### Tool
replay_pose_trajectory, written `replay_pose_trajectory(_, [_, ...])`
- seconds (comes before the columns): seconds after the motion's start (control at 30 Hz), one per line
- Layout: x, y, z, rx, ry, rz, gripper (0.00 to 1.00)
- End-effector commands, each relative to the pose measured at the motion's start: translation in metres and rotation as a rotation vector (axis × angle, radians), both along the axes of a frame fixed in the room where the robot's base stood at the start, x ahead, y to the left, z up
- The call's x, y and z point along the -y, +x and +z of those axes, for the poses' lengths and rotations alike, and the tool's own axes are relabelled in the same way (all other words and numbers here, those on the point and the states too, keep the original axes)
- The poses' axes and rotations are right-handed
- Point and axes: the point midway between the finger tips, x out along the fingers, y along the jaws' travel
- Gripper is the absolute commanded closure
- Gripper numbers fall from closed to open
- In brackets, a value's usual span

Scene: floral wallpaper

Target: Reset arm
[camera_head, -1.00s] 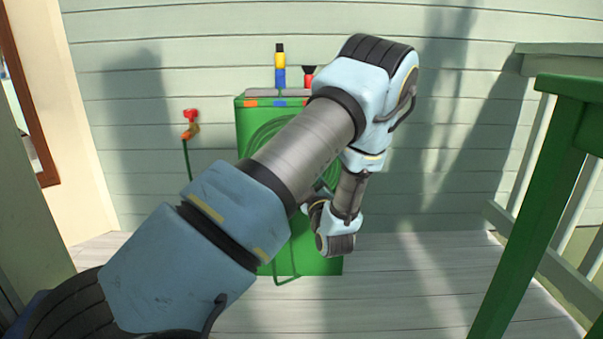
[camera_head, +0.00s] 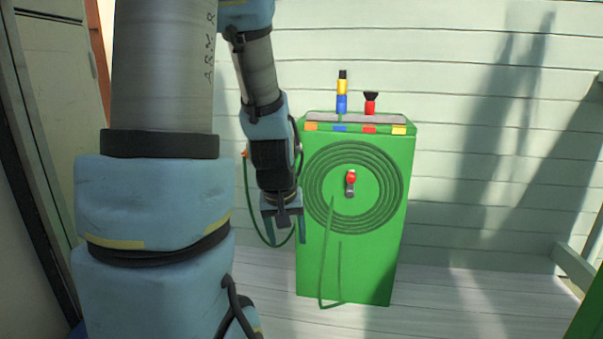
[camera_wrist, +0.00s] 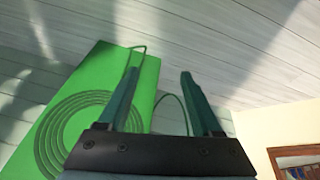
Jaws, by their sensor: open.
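My gripper (camera_head: 284,231) hangs at the end of my blue and grey arm, fingers pointing down, just left of the green hose cabinet in the head view. Its two fingers are apart with nothing between them. In the wrist view my gripper (camera_wrist: 157,95) also shows open and empty, with the cabinet behind the left finger.
The green cabinet (camera_head: 390,230) carries a coiled hose and a red-handled tap (camera_head: 350,182) on its front. A yellow and blue nozzle (camera_head: 342,92) and a red nozzle (camera_head: 370,102) stand on top. Deck floor (camera_head: 450,295) right of it is clear.

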Motion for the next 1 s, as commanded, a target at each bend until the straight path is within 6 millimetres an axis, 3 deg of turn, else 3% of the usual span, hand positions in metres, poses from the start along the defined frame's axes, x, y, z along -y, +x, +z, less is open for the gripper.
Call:
replay_pose_trajectory(0.1, [-0.026,-0.042,0.011,-0.107,0.057,-0.084,0.34])
replay_pose_trajectory(0.17, [-0.038,-0.063,0.015,-0.162,0.087,-0.126,0.34])
replay_pose_trajectory(0.2, [-0.038,-0.065,0.029,-0.171,0.091,-0.136,0.34])
replay_pose_trajectory(0.53, [-0.036,-0.063,0.103,-0.169,0.087,-0.132,0.34])
replay_pose_trajectory(1.0, [-0.035,-0.063,0.252,-0.168,0.086,-0.13,0.34])
